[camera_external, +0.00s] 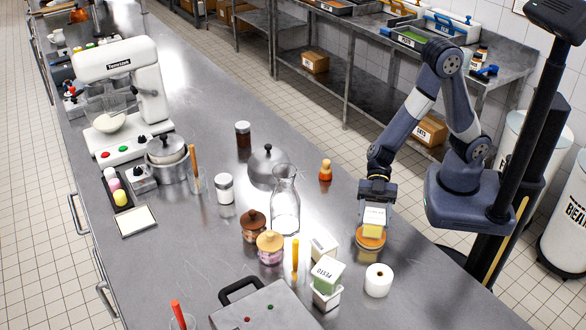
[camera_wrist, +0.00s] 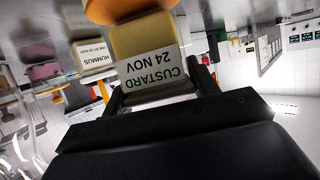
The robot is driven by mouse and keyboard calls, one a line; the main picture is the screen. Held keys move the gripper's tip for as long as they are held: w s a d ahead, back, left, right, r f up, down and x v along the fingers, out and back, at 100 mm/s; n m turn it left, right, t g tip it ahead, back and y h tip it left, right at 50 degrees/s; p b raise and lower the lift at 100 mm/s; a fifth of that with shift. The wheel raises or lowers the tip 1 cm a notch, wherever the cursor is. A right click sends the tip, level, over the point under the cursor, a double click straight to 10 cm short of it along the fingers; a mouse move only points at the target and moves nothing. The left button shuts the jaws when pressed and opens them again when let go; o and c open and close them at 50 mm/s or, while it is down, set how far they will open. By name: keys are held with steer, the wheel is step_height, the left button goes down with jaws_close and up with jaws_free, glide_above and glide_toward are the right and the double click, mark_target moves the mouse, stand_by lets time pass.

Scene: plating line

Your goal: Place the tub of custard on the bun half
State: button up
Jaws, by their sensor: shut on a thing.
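The tub of custard (camera_external: 373,229) is pale yellow with a white label. My gripper (camera_external: 377,203) is shut on it from above, with a finger on each side. The bun half (camera_external: 370,243) is an orange-brown round on the steel counter, directly under the tub. In the wrist view the tub of custard (camera_wrist: 145,38) shows its label upside down. The bun half (camera_wrist: 112,8) is at the top edge there, right against the tub's far end. I cannot tell whether they touch or a thin gap is left.
A hummus tub (camera_external: 323,246) and a pesto tub (camera_external: 327,283) stand to the left and front. A white roll (camera_external: 378,281) is just in front of the bun half. A glass carafe (camera_external: 286,205) and lidded jars (camera_external: 270,248) stand further left. The counter's right edge is close.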

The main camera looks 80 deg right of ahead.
steer(key=shift+f, duration=0.2)
steer(key=o, duration=1.1)
steer(key=shift+r, duration=0.25)
steer(key=v, duration=1.2)
steer(key=shift+f, duration=0.1)
